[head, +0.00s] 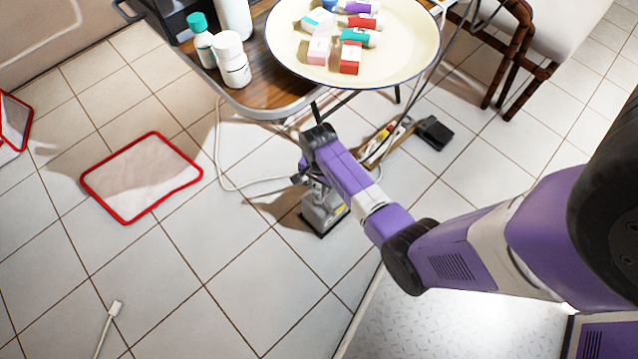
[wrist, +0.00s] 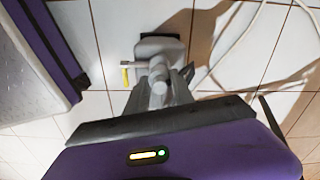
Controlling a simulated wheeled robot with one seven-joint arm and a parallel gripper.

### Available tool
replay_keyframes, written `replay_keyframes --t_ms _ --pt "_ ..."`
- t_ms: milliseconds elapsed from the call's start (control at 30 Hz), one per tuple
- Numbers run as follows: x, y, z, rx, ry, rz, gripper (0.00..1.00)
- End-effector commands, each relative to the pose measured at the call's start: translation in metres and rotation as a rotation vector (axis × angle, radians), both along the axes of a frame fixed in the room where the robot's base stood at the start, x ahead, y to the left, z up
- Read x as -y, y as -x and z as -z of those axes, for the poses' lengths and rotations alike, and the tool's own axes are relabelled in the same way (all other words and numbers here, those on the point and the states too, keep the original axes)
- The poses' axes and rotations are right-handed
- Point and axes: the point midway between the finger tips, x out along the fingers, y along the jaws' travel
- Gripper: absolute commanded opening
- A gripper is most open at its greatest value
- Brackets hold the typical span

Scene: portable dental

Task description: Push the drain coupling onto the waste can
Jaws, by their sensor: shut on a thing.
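The waste can (head: 325,212) is a small pale grey container on a dark base, standing on the tiled floor below the table. It also shows at the top middle of the wrist view (wrist: 152,46), with a yellow piece at its left side. My gripper (wrist: 162,88) reaches down over it and is shut on a grey rounded piece, which looks like the drain coupling (wrist: 158,76). The coupling overlaps the can in the wrist view; I cannot tell whether it is seated or just above. In the head view my gripper (head: 308,180) hides the coupling.
A wooden table (head: 262,82) with bottles and a round tray (head: 280,50) of small boxes stands behind. A white hose (head: 222,180) loops left of the can. A black pedal (head: 434,132) lies to the right.

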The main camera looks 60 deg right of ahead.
Motion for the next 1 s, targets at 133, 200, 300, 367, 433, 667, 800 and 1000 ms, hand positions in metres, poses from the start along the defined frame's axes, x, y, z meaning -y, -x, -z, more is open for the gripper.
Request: replay_keyframes --t_ms 133,200,300,367,433,667,800,1000 --pt "0.0 0.0 0.006 -0.001 0.0 0.0 0.0" --pt "0.0 0.0 0.01 -0.001 -0.001 0.0 0.0" --pt "0.0 0.0 0.014 -0.001 0.0 0.0 0.0" --pt "0.0 0.0 0.017 0.0 0.0 0.0 0.0" --pt "0.0 0.0 0.02 0.0 0.0 0.0 0.0" --pt "0.0 0.0 0.023 0.0 0.0 0.0 0.0" --pt "0.0 0.0 0.023 0.0 0.0 0.0 0.0" --pt "0.0 0.0 0.024 0.0 0.0 0.0 0.0"
